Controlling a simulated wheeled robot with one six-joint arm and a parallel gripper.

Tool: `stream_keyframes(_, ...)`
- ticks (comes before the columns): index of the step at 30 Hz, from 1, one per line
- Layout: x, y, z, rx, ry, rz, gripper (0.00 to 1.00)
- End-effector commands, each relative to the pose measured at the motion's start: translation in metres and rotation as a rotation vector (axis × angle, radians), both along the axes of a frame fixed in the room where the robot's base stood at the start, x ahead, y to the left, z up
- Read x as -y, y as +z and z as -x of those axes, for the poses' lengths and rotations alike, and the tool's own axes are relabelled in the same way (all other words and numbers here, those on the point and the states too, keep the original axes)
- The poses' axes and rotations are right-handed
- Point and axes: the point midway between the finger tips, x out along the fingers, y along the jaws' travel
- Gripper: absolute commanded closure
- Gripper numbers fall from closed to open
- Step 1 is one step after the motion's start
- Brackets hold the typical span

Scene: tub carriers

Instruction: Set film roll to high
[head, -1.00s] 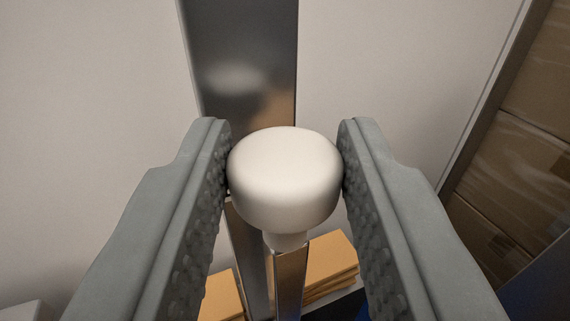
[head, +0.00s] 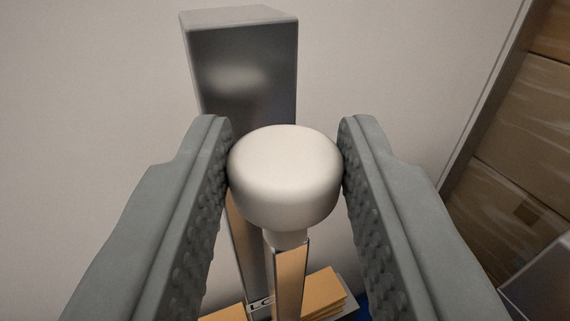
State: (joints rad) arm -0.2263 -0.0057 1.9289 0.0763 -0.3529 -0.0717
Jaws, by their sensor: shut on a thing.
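My gripper (head: 285,165) is shut on a white rounded knob (head: 284,175), with one finger touching each side of it. A label with partly readable letters (head: 262,303) shows low by the post. I cannot tell a film roll in this view.
Flat orange-tan stacks (head: 322,293) lie low, behind and below the stem. Wrapped brown cartons (head: 525,150) stand at the right behind a metal upright. A plain pale wall fills the back.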

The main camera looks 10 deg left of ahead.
Motion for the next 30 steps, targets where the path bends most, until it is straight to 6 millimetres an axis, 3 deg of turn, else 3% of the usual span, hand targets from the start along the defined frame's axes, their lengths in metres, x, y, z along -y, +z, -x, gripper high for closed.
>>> stream_keyframes(11, 0.000, 0.008, 0.000, 0.008, 0.000, -0.002, 1.00)
stream_keyframes(12, 0.000, 0.009, 0.000, 0.008, 0.000, -0.002, 0.66)
stream_keyframes(15, 0.000, 0.008, 0.000, 0.007, 0.000, -0.001, 0.47)
stream_keyframes(25, 0.000, 0.005, 0.001, 0.003, 0.000, -0.001, 0.47)
stream_keyframes(30, 0.003, 0.005, 0.014, 0.002, 0.000, 0.000, 0.47)
